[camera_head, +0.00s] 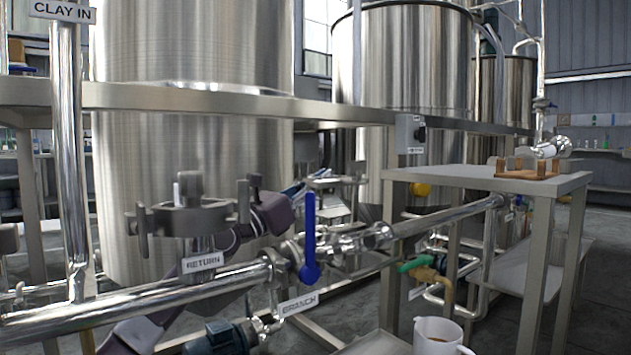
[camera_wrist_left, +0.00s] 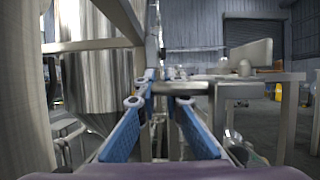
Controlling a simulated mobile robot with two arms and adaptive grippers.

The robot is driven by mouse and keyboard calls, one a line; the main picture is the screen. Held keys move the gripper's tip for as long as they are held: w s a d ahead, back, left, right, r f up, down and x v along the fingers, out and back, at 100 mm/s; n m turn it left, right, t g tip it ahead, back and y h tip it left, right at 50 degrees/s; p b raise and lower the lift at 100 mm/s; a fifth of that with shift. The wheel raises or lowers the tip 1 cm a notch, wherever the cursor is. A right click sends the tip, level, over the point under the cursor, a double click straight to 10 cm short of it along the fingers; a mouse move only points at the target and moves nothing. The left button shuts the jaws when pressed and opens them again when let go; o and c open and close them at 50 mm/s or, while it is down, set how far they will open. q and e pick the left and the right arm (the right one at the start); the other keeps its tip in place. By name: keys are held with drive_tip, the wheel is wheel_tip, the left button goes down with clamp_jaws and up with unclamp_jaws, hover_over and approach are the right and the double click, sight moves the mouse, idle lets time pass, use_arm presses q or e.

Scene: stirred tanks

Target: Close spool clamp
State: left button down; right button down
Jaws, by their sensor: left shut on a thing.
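My left gripper (camera_head: 300,189) reaches up from behind the RETURN pipe, its dark arm partly hidden by the pipework. In the wrist view its blue fingers (camera_wrist_left: 160,98) close on a grey metal bar (camera_wrist_left: 196,88) that runs to the right. In the head view a flat grey metal bar (camera_head: 336,182) stands just right of the fingertips, above the shiny pipe fittings (camera_head: 345,241). I cannot tell whether this bar belongs to the spool clamp. A grey clamp-like fitting (camera_head: 190,218) sits above the RETURN label. My right gripper is not in view.
A blue valve handle (camera_head: 310,236) stands upright near the BRANCH label (camera_head: 299,303). A green-handled tap (camera_head: 417,264) is above a white jug (camera_head: 437,337). A grey table (camera_head: 480,177) stands right. Large steel tanks (camera_head: 190,150) stand behind the pipes.

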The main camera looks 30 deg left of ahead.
use_arm(q)
drive_tip(key=shift+s+d+r+m+g+h, duration=0.2)
drive_tip(key=shift+d+m+h, duration=0.15)
drive_tip(key=shift+m, duration=0.25)
drive_tip(key=shift+s+d+r+m+g+h, duration=0.1)
drive_tip(key=shift+d+r+m+h, duration=0.15)
drive_tip(key=shift+d+m, duration=0.25)
drive_tip(key=shift+a, duration=0.1)
drive_tip(key=c, duration=2)
unclamp_jaws()
drive_tip(key=shift+c, duration=0.2)
drive_tip(key=shift+f, duration=0.1)
drive_tip(key=v, duration=1.2)
